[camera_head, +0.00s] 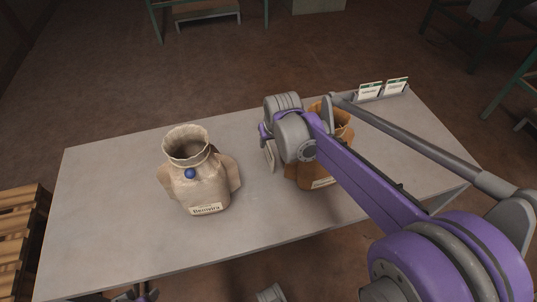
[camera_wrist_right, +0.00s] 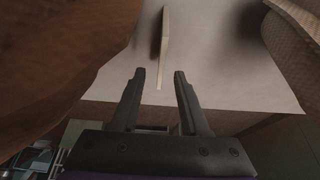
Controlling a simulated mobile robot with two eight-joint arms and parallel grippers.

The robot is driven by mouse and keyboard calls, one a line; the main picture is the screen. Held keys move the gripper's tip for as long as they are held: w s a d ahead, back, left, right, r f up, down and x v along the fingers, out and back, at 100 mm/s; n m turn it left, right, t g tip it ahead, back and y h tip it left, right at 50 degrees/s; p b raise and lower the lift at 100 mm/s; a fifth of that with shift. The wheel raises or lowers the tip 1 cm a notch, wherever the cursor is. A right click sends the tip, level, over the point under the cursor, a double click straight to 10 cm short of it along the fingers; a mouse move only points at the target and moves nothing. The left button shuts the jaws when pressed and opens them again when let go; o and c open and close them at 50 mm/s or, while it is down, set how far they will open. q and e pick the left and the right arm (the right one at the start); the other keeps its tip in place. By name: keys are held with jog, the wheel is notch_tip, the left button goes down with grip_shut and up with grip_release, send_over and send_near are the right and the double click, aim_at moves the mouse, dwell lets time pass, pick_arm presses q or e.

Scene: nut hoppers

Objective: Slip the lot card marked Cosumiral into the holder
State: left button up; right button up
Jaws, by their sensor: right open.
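My left gripper (camera_head: 142,291) barely shows at the bottom edge.
A pale sack (camera_head: 195,185) with a blue ball and front label stands left on the grey table (camera_head: 110,190). A brown sack (camera_head: 310,178), partly hidden by my right arm, stands right of it. Both flank my right gripper closely. A wooden pallet (camera_head: 20,235) is at left.

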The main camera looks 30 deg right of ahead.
aim_at(269, 147)
jog(key=shift+b+x, duration=0.4)
jog(key=shift+x, duration=1.7)
jog(key=shift+s+a+f, duration=0.1)
jog(key=shift+f, duration=0.2)
grip_shut()
